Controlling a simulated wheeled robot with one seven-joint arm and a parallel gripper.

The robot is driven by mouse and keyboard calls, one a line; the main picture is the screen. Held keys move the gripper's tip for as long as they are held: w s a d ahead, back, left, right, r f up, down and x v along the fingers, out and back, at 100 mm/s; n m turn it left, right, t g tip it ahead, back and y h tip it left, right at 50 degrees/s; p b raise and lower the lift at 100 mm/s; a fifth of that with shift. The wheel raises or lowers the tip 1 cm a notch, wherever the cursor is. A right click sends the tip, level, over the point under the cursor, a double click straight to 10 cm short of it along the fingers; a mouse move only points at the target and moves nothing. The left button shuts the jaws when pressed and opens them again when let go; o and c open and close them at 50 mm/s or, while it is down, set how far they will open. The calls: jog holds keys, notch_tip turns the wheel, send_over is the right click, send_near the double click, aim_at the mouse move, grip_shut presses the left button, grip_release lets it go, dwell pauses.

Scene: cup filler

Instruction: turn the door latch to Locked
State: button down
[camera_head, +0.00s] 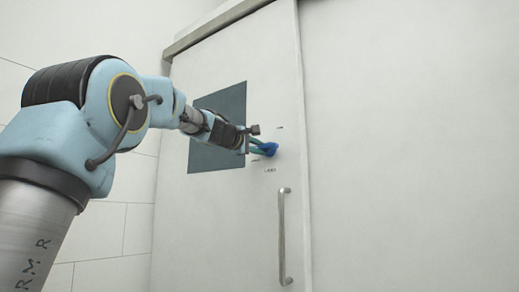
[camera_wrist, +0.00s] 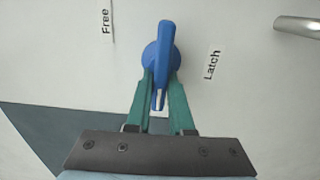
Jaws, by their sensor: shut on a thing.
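The blue door latch (camera_wrist: 164,38) is a knob with a long raised handle on the white door. In the wrist view the handle runs nearly upright, with a white-marked end low between my fingers. My gripper (camera_wrist: 160,82) has its green fingers shut on the lower part of this handle. In the head view the latch (camera_head: 269,149) sits right of the dark window, with my gripper reaching it from the left. A "Free" label (camera_wrist: 106,22) lies left of the latch and a "Latch" label (camera_wrist: 212,65) right of it. No "Locked" label is readable; my fingers partly cover a whitish patch.
A vertical metal door handle (camera_head: 282,237) stands out below the latch; its end (camera_wrist: 298,25) shows at the wrist view's upper right. A dark window (camera_head: 218,128) lies behind my forearm. A rail (camera_head: 215,26) runs along the door's top. The wall right of the door is bare.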

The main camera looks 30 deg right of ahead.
jog(key=shift+f, duration=0.1)
jog(key=c, duration=0.8)
grip_release()
jog(key=b+v, duration=0.3)
jog(key=v, duration=0.8)
jog(key=shift+b, duration=0.4)
jog(key=shift+w, duration=0.1)
